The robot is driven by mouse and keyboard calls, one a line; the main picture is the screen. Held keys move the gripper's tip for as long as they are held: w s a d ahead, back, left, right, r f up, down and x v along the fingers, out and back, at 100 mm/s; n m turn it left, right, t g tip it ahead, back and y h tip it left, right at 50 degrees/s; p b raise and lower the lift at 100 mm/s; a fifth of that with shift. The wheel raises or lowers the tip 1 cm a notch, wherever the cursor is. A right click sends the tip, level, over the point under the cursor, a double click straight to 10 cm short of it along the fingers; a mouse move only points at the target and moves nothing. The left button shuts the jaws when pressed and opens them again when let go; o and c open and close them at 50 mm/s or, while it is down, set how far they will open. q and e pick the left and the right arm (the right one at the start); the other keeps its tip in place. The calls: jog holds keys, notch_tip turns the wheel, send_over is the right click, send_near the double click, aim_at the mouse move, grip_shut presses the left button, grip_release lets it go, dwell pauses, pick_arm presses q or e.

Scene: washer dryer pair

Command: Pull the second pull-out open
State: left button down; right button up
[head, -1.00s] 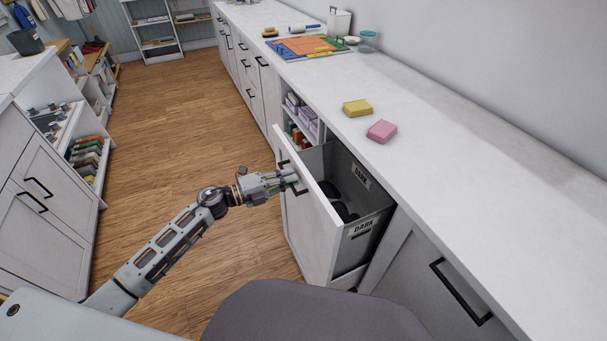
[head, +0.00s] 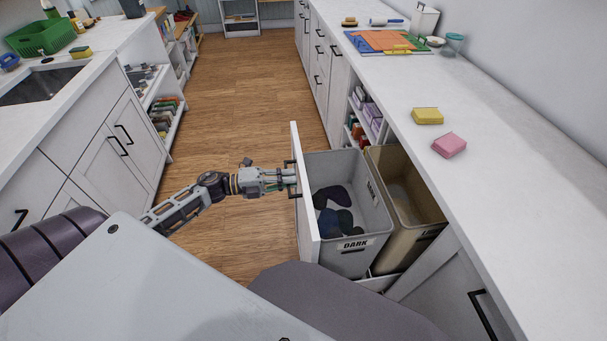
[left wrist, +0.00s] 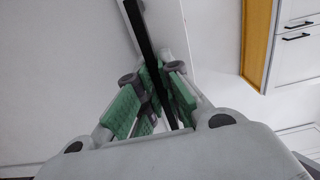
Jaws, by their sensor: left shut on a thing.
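The pull-out (head: 305,217) stands out from the counter on the right in the head view, its white front panel seen nearly edge-on. Inside it are a grey bin (head: 352,258) labelled DARK, with dark cloth in it, and a tan bin (head: 409,232) behind it. My left gripper (head: 292,180) is at the outer face of the panel, shut on its black handle. In the left wrist view the black handle (left wrist: 148,45) runs between the green-padded fingers (left wrist: 155,95). My right gripper is not in view.
The long white counter (head: 480,190) carries a yellow sponge (head: 428,116) and a pink sponge (head: 449,145). Open shelves (head: 366,115) stand beyond the pull-out. A counter with a sink (head: 45,85) lines the left. The wooden floor (head: 235,90) between is clear.

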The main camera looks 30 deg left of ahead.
pick_arm(q)
jog(key=p+v, duration=0.3)
jog(key=v, duration=1.1)
jog(key=shift+p, duration=0.35)
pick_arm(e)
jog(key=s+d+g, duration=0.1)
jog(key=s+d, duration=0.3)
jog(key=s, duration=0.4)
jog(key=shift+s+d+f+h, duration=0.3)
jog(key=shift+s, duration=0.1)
pick_arm(q)
jog(key=c, duration=1.6)
grip_release()
jog(key=shift+o, duration=0.2)
jog(key=shift+a, duration=0.1)
jog(key=v, duration=1.2)
jog(key=shift+w, duration=0.1)
